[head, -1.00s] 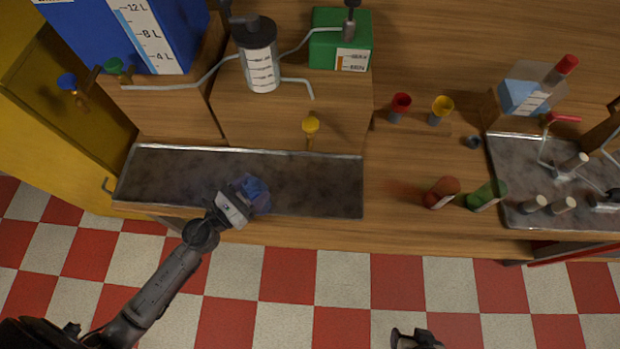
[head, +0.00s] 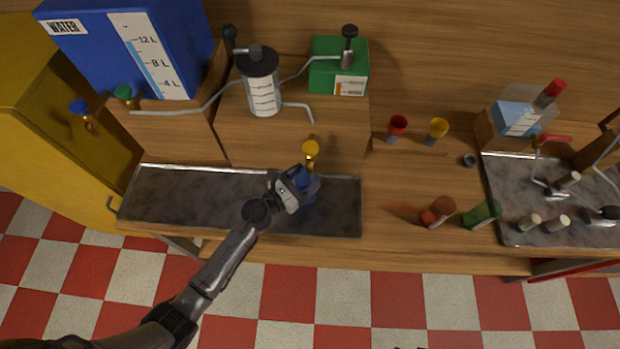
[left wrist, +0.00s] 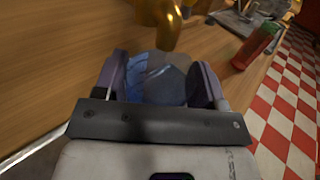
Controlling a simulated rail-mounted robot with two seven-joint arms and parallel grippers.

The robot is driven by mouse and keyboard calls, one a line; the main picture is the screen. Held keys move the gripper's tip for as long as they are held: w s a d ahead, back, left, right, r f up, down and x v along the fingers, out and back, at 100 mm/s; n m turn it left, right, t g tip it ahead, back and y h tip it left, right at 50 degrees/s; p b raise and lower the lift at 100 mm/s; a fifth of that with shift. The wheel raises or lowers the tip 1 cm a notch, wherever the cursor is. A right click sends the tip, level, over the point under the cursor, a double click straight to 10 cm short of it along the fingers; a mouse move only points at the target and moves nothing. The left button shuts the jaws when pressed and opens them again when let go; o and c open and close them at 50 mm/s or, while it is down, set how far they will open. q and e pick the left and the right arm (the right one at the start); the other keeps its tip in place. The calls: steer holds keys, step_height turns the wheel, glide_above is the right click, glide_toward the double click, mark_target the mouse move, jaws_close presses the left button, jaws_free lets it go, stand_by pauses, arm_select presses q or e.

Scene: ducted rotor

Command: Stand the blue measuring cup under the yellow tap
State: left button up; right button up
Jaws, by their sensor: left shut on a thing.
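The blue measuring cup (head: 308,188) is held in my left gripper (head: 300,183) over the dark metal tray (head: 190,200). In the left wrist view the cup (left wrist: 160,78) sits between the two fingers of my left gripper (left wrist: 163,85), which are shut on it. The yellow tap (head: 311,150) is on the front of the wooden block, just behind and above the cup in the head view. In the left wrist view the tap (left wrist: 165,22) appears right beyond the cup. I cannot tell whether the cup's base touches the tray. My right gripper is not clearly in view.
A clear cylinder (head: 262,85) and a green box (head: 338,70) stand on the wooden block. Red (head: 437,211) and green (head: 482,214) containers stand right of the tray.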

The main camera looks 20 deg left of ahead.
arm_select(q)
steer(key=shift+x, duration=0.95)
steer(key=shift+f+b, duration=0.85)
steer(key=shift+f, duration=0.95)
steer(key=shift+f+b, duration=0.25)
steer(key=shift+b, duration=0.05)
steer(key=o, duration=1.2)
steer(key=shift+o, duration=0.2)
steer(key=shift+r, duration=0.15)
steer(key=shift+r+p, duration=0.25)
steer(key=shift+p, duration=0.2)
steer(key=b+v, duration=0.1)
steer(key=v, duration=1.1)
